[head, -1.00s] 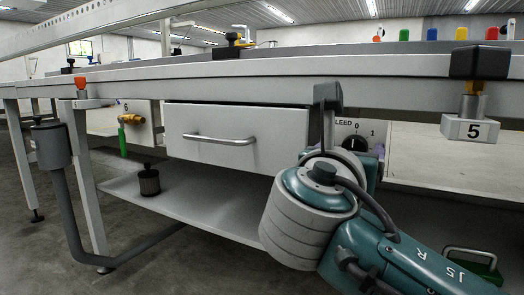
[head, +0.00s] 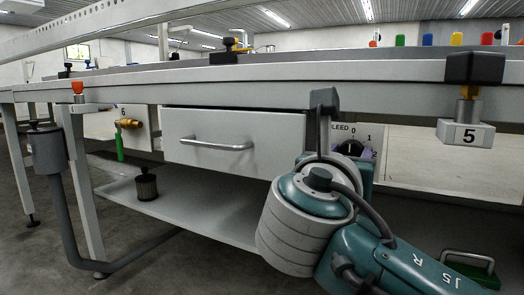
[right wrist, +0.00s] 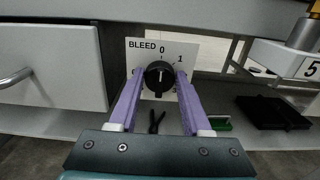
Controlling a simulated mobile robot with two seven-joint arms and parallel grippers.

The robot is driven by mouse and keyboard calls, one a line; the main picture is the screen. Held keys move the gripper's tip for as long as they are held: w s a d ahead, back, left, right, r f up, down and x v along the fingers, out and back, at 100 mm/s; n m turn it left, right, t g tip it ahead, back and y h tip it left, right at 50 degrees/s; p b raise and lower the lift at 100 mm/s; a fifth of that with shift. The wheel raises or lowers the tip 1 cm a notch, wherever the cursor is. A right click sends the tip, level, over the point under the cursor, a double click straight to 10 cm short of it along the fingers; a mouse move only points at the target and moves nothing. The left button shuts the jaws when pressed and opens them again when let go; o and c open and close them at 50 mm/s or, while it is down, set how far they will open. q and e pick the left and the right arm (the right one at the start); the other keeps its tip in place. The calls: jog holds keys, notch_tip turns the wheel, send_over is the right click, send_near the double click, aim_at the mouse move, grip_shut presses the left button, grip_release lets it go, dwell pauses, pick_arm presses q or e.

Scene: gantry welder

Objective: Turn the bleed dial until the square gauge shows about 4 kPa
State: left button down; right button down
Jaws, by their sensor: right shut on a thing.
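The bleed dial (right wrist: 159,77) is a round black knob on a white panel (right wrist: 136,58) marked BLEED, with 0 and 1 above it. In the head view the dial (head: 352,147) shows beside my right wrist, which hides part of the panel; a 2 also shows there. I see no square gauge and no left gripper in these views.
A closed drawer (head: 236,145) with a bar handle is left of the panel. A block marked 5 (head: 466,133) hangs at the right under the bench edge (head: 240,94). A brass valve (head: 129,124) is at the left. A dark cylinder (head: 146,187) stands on the lower shelf.

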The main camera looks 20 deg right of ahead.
jog(key=shift+r+m+p, duration=0.1)
jog(key=shift+m+p, duration=1.1)
jog(key=shift+m, duration=1.6)
jog(key=shift+s+d+m+p, duration=0.1)
jog(key=shift+m+p, duration=0.2)
jog(key=shift+m, duration=0.8)
jog(key=shift+c, duration=1.8)
grip_release()
